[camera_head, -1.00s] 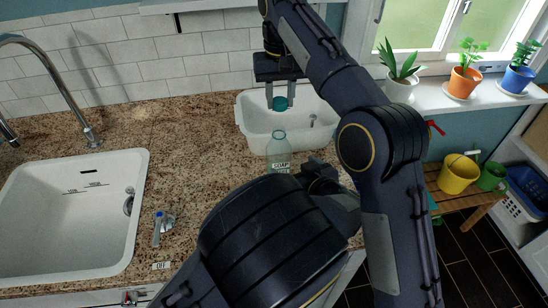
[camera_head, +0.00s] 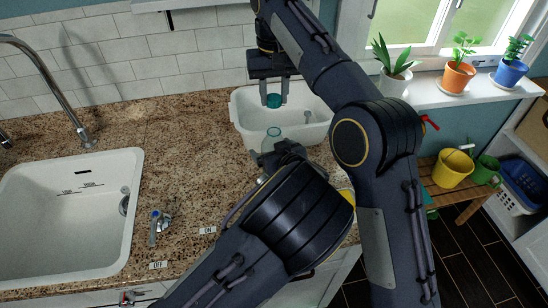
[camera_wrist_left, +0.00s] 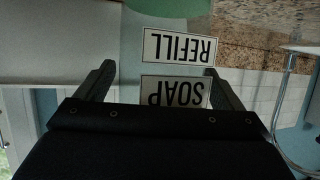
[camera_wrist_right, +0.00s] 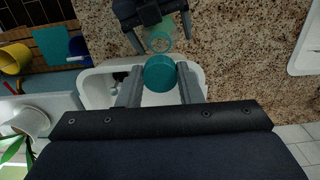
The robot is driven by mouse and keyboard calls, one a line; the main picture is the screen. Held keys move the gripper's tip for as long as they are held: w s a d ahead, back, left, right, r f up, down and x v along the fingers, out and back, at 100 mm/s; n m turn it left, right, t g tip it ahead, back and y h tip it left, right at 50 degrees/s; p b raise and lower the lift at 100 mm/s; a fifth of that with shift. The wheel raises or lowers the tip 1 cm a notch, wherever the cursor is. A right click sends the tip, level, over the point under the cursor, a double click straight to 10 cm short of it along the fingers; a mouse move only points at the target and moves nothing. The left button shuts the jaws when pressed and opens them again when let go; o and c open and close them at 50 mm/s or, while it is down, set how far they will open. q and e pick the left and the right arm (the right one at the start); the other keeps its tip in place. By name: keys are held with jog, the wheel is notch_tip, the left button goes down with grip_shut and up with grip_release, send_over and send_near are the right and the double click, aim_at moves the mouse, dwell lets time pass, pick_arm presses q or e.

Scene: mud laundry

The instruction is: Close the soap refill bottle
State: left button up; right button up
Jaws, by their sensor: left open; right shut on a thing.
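The clear soap refill bottle (camera_head: 272,139) stands upright and uncapped on the counter, its lower part hidden by my left gripper in the head view. My left gripper (camera_head: 268,162) is at the bottle, its fingers apart on either side of it; in the left wrist view the bottle's label (camera_wrist_left: 180,46) reads REFILL and SOAP upside down between the fingers. My right gripper (camera_head: 272,93) is shut on the teal cap (camera_head: 274,101), held above the bottle's mouth. The cap (camera_wrist_right: 160,73) also shows between the fingers in the right wrist view, apart from the bottle mouth (camera_wrist_right: 159,42).
A white tub (camera_head: 240,116) stands behind the bottle. A white sink (camera_head: 62,215) with a tap is at the left. A small blue-handled valve (camera_head: 155,222) is on the front counter. Potted plants (camera_head: 459,75) line the sill at right.

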pick_arm(q)
jog(key=shift+w+a+f, duration=0.1)
jog(key=shift+w, duration=0.05)
jog(key=c, duration=1.5)
jog(key=shift+o, duration=0.2)
pick_arm(e)
jog(key=shift+s+f, duration=0.15)
jog(key=shift+f, duration=2.3)
jog(key=shift+f, duration=0.1)
jog(key=shift+f, duration=0.8)
jog(key=shift+f, duration=0.6)
